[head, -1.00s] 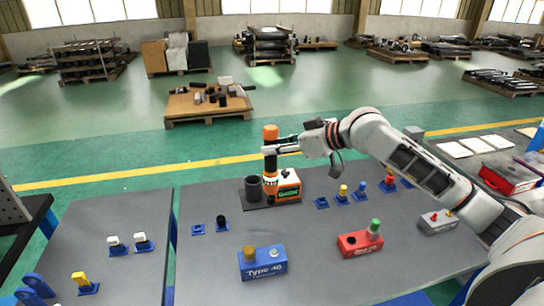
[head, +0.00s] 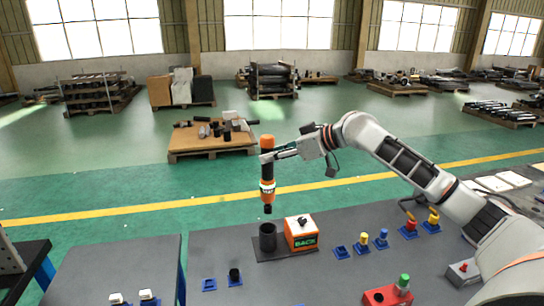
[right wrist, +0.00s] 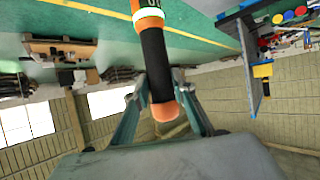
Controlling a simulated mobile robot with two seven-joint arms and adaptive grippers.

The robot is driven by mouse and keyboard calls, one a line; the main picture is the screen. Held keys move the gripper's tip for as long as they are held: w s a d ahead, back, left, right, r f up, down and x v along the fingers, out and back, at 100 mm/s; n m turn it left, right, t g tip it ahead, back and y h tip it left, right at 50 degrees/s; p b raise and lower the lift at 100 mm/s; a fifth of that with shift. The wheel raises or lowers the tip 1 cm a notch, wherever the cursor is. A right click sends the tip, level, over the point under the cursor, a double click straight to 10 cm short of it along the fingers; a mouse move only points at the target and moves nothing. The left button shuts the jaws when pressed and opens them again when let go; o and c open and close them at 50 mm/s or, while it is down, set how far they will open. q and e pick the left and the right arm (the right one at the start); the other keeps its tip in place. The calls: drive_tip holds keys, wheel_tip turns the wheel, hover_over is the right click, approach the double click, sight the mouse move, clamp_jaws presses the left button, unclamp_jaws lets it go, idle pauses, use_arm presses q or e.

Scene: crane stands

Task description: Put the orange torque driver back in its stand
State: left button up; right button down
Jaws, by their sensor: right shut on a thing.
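The orange torque driver (head: 267,178) has an orange top, a black middle and a dark tip. It hangs upright, tip down, in my right gripper (head: 268,157), which is shut on its upper part. The right wrist view also shows the driver (right wrist: 154,55) between the fingers (right wrist: 158,100). The stand has a dark base plate (head: 283,254), a black cup (head: 267,237) and an orange box with a green display (head: 301,233). In the head view the tip is just above the cup, apart from it; depth is hard to judge. My left gripper is not in view.
Small blue holders with yellow, blue and red pieces (head: 363,243) stand right of the stand. A red box with a green knob (head: 388,295) is nearer. Blue holders (head: 209,285) lie front left. Grey table top (head: 225,255) around the stand is mostly clear.

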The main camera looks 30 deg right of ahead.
sight(272, 180)
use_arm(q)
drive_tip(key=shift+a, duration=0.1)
use_arm(e)
drive_tip(key=shift+r, duration=0.15)
drive_tip(key=shift+f, duration=0.65)
drive_tip(key=shift+f+b, duration=0.7)
drive_tip(key=shift+f, duration=1.45)
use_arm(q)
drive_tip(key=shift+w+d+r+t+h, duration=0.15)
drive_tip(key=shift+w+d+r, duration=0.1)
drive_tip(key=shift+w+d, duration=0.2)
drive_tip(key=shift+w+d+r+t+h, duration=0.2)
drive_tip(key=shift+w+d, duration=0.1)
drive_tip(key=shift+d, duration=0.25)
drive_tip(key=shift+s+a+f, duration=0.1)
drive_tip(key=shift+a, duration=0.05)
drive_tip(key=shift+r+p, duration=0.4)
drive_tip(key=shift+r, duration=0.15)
